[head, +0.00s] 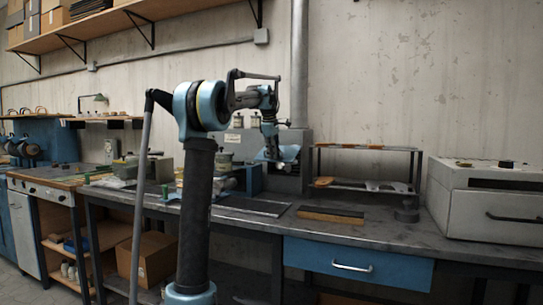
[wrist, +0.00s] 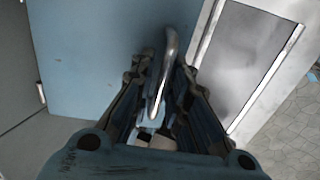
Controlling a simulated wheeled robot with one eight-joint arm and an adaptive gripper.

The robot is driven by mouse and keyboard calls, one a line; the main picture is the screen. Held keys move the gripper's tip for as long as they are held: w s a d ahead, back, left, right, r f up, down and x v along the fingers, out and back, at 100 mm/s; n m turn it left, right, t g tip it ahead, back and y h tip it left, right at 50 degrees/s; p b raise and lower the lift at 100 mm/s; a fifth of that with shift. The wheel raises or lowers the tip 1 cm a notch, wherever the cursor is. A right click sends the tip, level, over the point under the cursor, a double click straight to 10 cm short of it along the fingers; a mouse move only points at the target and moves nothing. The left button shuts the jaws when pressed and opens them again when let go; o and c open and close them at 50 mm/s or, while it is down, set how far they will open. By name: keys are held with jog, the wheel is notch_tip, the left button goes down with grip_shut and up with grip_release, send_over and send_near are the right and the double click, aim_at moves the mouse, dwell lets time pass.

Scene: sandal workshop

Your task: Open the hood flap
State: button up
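My gripper (head: 268,156) hangs from my raised arm in front of a grey housing (head: 290,180) at the back of the workbench. In the wrist view, a light blue panel (wrist: 90,60), seemingly the hood flap, fills the left and middle. A bent metal bar handle (wrist: 171,45) stands out from it. The two fingers of my gripper (wrist: 160,75) lie one on each side of the handle, with a narrow gap. Whether they press on it cannot be told. My gripper and wrist hide part of the housing in the head view, where the flap is not clear.
The bench (head: 390,233) carries a small rack (head: 365,168) and, at the right, a pale box with a dark handle (head: 480,205). A blue drawer (head: 320,260) sits under the bench top. In the wrist view, a grey panel with a white frame (wrist: 245,55) and tiled floor (wrist: 290,130) show at right.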

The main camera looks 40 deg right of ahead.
jog(key=v, duration=1.1)
jog(key=shift+a+r, duration=0.2)
jog(key=shift+r, duration=0.15)
jog(key=shift+a, duration=0.1)
